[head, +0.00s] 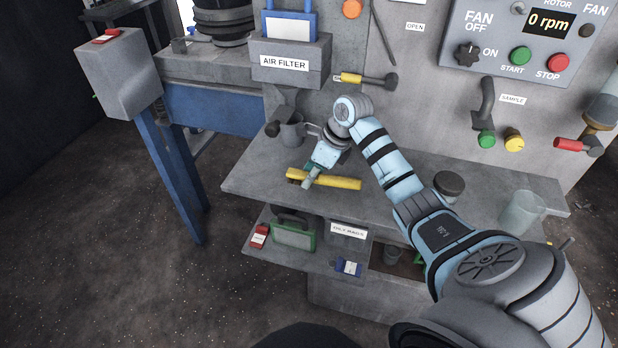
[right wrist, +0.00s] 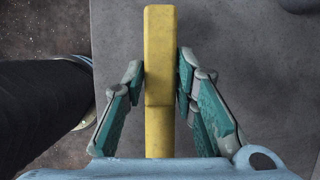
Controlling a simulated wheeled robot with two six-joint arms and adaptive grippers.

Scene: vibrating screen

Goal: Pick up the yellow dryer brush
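The yellow dryer brush (head: 338,181) lies crosswise near the front edge of the grey work table (head: 240,180) in the head view, with its darker bristle end at the left. My right gripper (head: 309,179) reaches down over its left part. In the right wrist view the yellow brush (right wrist: 160,60) runs lengthwise between the two fingers of my right gripper (right wrist: 161,75). The fingertips appear to touch it on both sides. I cannot tell whether the brush is clear of the table. My left gripper is not in view.
A metal jug (head: 291,131) stands behind the brush. A dark jar (head: 449,186) and a clear beaker (head: 522,212) stand at the right. A lower shelf holds a green-framed filter (head: 293,235) and a blue item (head: 348,267). The control panel (head: 522,40) rises behind.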

